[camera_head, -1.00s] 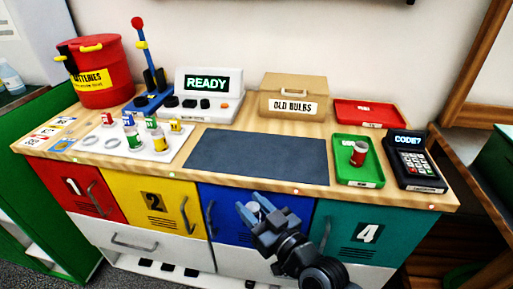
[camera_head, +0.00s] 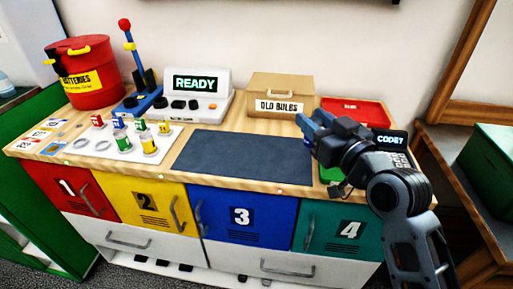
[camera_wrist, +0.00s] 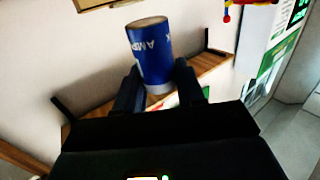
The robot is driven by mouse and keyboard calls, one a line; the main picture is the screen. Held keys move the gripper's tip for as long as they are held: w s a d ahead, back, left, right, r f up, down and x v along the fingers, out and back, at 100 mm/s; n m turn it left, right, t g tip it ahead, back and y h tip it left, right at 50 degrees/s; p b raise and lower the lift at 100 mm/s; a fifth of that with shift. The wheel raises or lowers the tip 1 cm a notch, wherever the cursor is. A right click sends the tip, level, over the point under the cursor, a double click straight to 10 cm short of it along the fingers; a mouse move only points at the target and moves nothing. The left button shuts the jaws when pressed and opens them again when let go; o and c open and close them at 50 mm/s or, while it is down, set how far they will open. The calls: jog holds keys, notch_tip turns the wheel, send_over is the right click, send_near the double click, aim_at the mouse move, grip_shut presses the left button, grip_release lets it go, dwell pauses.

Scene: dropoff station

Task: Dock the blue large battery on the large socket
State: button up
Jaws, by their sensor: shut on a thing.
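A blue large battery (camera_wrist: 152,52) with white lettering is between the two fingers of my gripper (camera_head: 308,127), filling the gap in the wrist view. My gripper is shut on it, above the right part of the counter. In the head view the battery is mostly hidden by the fingers. A white mat (camera_head: 97,150) at the left carries ring-shaped spots and several small batteries. A white READY console (camera_head: 211,94) with black round fittings stands at the back. I cannot tell for sure which place is the large socket.
A dark pad (camera_head: 240,158) lies bare mid-counter. A cardboard OLD BULBS box (camera_head: 282,93) and red tray (camera_head: 352,107) are behind my gripper. My arm covers most of the green tray (camera_head: 327,172). A lever stand (camera_head: 131,60) and red bin (camera_head: 82,72) stand left.

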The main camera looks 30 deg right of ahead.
jog(key=shift+w+a+f+p, duration=0.3)
jog(key=shift+w+a+f, duration=0.65)
jog(key=shift+w+f, duration=0.75)
jog(key=shift+w+a+f+p, duration=0.25)
jog(key=shift+w+a+f, duration=0.65)
jog(key=shift+w+f, duration=0.75)
jog(key=shift+w+a+f+p, duration=0.3)
jog(key=shift+w+a+f, duration=0.65)
jog(key=shift+w+f, duration=0.75)
jog(key=shift+s+f, duration=0.25)
jog(key=shift+f, duration=0.05)
jog(key=shift+f, duration=0.1)
jog(key=o, duration=1.1)
jog(key=s+b, duration=0.1)
jog(key=s, duration=1.1)
jog(key=shift+a, duration=0.2)
